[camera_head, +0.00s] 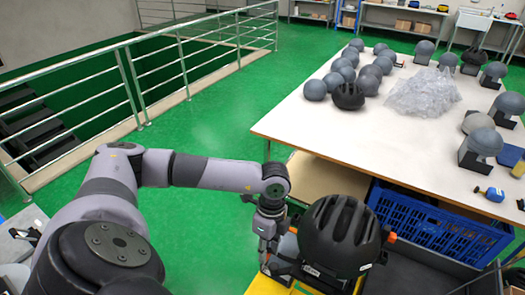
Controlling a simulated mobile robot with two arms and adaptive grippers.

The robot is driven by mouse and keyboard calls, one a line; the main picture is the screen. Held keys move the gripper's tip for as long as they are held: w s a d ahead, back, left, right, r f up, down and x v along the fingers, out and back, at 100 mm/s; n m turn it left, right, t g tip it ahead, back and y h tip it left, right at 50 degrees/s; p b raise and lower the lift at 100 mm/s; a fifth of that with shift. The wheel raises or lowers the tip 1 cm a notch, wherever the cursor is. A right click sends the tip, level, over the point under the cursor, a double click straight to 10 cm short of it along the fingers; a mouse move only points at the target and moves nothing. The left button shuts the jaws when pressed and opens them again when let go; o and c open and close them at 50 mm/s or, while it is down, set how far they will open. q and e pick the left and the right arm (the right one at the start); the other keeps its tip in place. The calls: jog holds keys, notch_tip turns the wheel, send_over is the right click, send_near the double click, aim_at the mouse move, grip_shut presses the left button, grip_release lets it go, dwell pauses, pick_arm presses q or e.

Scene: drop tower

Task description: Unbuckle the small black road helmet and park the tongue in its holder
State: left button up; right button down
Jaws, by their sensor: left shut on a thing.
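The black road helmet (342,232) with long vents sits upright at the lower middle, over a yellow base (268,286). My left gripper (268,262) points down beside the helmet's left lower edge. It is shut on a small piece there, which looks like the buckle tongue, but the fingers mostly hide it. The rest of the strap and buckle is too small or hidden to make out. I cannot make out the tongue's holder. My right gripper is not in view.
A white table (330,130) behind holds several grey headforms, another black helmet (348,96) and a heap of clear plastic (423,92). A blue crate (440,226) stands below its near edge, right of the helmet. A metal railing (130,85) runs at left. Green floor between is clear.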

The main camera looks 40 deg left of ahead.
pick_arm(q)
jog(key=shift+d+f, duration=0.8)
jog(key=shift+d, duration=8.65)
jog(key=shift+w+d+r+b, duration=0.7)
jog(key=shift+w+d+b, duration=0.85)
jog(key=shift+w+d, duration=3.25)
jog(key=w+r+b, duration=0.1)
jog(key=w+r, duration=0.6)
jog(key=w, duration=0.3)
jog(key=shift+d, duration=0.25)
jog(key=shift+a, duration=0.1)
jog(key=w+a, duration=0.2)
jog(key=a, duration=0.4)
jog(key=shift+w+r, duration=0.25)
jog(key=shift+w, duration=0.05)
